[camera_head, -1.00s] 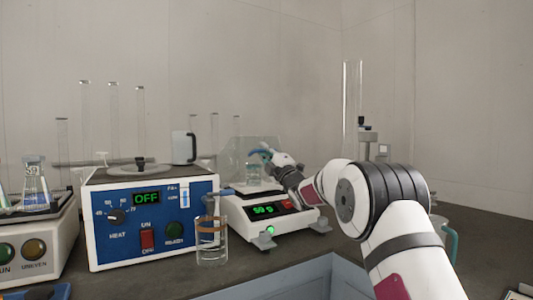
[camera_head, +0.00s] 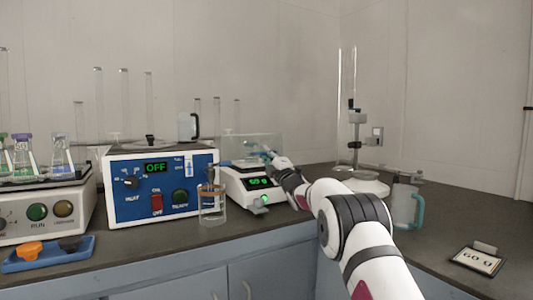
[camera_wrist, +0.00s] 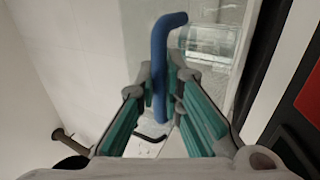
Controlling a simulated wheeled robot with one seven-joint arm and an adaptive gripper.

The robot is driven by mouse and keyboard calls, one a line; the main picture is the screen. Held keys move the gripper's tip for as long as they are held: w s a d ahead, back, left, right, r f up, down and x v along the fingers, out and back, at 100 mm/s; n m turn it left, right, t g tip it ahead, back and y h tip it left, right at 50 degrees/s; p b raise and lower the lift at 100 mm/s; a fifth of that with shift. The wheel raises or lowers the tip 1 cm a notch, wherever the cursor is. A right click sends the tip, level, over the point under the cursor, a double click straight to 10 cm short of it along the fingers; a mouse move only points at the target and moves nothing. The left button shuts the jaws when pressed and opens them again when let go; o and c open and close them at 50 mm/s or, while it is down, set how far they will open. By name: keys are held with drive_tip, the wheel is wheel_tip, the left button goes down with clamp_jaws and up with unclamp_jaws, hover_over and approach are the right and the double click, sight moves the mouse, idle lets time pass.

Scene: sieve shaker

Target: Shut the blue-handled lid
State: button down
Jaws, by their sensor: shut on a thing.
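The blue handle (camera_wrist: 160,70) of a clear lid lies between my gripper's teal fingers in the wrist view. My gripper (camera_wrist: 160,100) is shut on this handle. In the head view my gripper (camera_head: 269,154) is at the clear enclosure (camera_head: 235,142) on top of the white balance (camera_head: 235,184), which has a lit green display. The lid's edges are faint, so its exact angle is hard to tell. A clear glass vessel (camera_wrist: 205,45) shows through the clear panel in the wrist view.
A blue-fronted heater (camera_head: 130,205) and a glass beaker (camera_head: 211,205) stand left of the balance. A stand (camera_head: 355,150), a teal-handled jug (camera_head: 403,208) and a small sign (camera_head: 478,260) are on the right. The right-hand counter has some free room.

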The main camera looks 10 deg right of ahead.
drive_tip(key=shift+r, duration=0.25)
drive_tip(key=c, duration=2)
unclamp_jaws()
drive_tip(key=shift+o, duration=0.2)
drive_tip(key=shift+s+f, duration=0.1)
drive_tip(key=shift+s+d+f, duration=0.1)
drive_tip(key=v, duration=1.1)
drive_tip(key=shift+s, duration=0.3)
drive_tip(key=shift+d+f, duration=0.15)
